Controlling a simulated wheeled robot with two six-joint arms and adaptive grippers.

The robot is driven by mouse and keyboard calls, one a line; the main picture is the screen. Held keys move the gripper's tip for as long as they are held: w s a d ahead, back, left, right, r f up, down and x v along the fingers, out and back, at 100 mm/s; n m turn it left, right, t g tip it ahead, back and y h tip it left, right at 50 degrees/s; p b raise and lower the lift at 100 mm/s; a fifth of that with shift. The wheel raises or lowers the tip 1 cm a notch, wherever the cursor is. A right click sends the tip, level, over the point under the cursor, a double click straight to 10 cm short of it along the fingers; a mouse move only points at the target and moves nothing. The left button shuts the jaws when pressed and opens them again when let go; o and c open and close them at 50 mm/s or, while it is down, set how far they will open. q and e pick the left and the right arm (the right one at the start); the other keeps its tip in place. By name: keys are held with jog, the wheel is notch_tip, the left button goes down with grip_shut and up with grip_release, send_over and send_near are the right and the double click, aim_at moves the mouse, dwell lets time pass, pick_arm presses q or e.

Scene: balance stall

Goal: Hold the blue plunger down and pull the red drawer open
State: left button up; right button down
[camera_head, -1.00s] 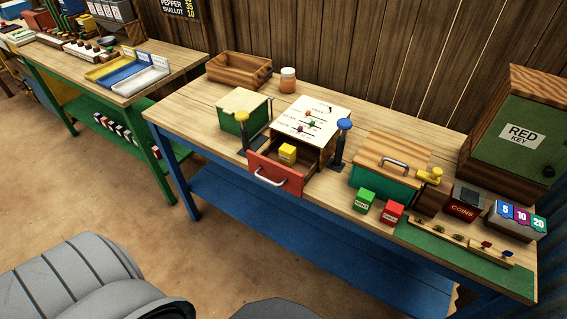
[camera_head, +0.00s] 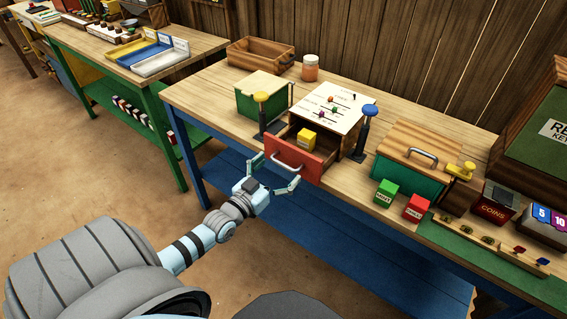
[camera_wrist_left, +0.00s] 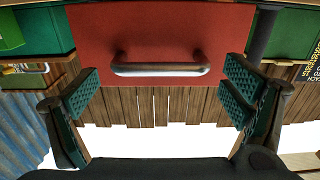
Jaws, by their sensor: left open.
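The red drawer (camera_head: 301,155) stands pulled out of its wooden cabinet, with a yellow block (camera_head: 306,140) inside. Its metal handle (camera_head: 287,163) also shows in the left wrist view (camera_wrist_left: 160,69). My left gripper (camera_head: 276,176) is open in front of the drawer, its fingers apart on either side of the handle and not closed on it. The blue plunger (camera_head: 369,110) stands upright on a dark post to the right of the cabinet, with nothing pressing it. A yellow plunger (camera_head: 261,97) stands to the left. My right gripper is not in view.
A green box (camera_head: 263,98) stands left of the cabinet, and a wood-lidded teal box (camera_head: 407,170) stands right. Green (camera_head: 386,193) and red (camera_head: 416,208) blocks sit near the front edge. Bare tabletop (camera_head: 205,92) lies at the left.

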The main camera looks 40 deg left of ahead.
pick_arm(q)
jog(key=w, duration=0.2)
jog(key=shift+w+b, duration=0.3)
jog(key=shift+b, duration=0.1)
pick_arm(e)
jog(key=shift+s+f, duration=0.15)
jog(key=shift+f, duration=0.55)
pick_arm(q)
jog(key=shift+c, duration=0.4)
